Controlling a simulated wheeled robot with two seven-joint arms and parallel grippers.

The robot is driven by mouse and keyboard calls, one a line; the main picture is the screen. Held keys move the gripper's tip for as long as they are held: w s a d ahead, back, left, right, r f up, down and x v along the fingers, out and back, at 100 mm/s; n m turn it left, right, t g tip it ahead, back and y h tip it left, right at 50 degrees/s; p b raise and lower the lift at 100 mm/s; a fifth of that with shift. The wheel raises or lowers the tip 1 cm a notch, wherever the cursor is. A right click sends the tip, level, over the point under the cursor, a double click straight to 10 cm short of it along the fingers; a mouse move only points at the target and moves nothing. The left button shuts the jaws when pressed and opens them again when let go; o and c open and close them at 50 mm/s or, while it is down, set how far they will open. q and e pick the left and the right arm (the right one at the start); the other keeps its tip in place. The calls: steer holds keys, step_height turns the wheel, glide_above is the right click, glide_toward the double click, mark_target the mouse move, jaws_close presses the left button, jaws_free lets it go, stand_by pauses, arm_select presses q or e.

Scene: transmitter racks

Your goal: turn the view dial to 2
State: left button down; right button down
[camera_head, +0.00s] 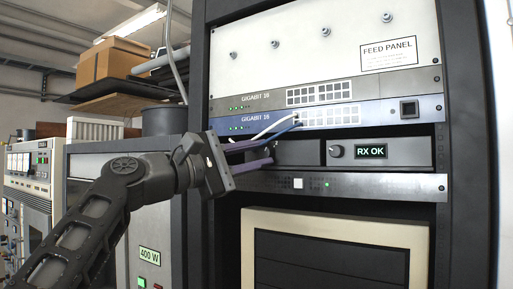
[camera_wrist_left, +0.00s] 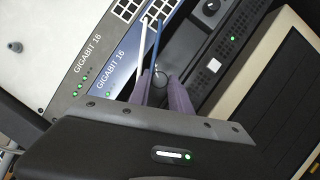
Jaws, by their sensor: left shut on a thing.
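A dark panel unit (camera_head: 298,153) sits in the rack below the blue switch. My left gripper (camera_head: 268,152) comes from the left, with its purple fingers against this unit's left part. In the left wrist view, the fingers (camera_wrist_left: 161,80) are on either side of a small round dial (camera_wrist_left: 161,74), which I take as the view dial. They are shut on it. Most of the dial and any numbers on it are hidden, so I cannot tell its setting. The unit's display (camera_head: 371,151) reads "RX OK". My right gripper is not in view.
A black knob (camera_head: 335,151) is left of the display. White and blue cables (camera_head: 276,127) hang from the blue switch (camera_head: 378,113) close above my fingers. A panel with a white button (camera_head: 298,183) lies just below. A beige-framed unit (camera_head: 335,225) is lower.

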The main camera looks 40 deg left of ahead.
arm_select(q)
steer(key=shift+a+m+g+p, duration=0.1)
steer(key=shift+m+g+p, duration=0.25)
steer(key=shift+m, duration=0.95)
steer(key=c, duration=1.2)
jaws_free()
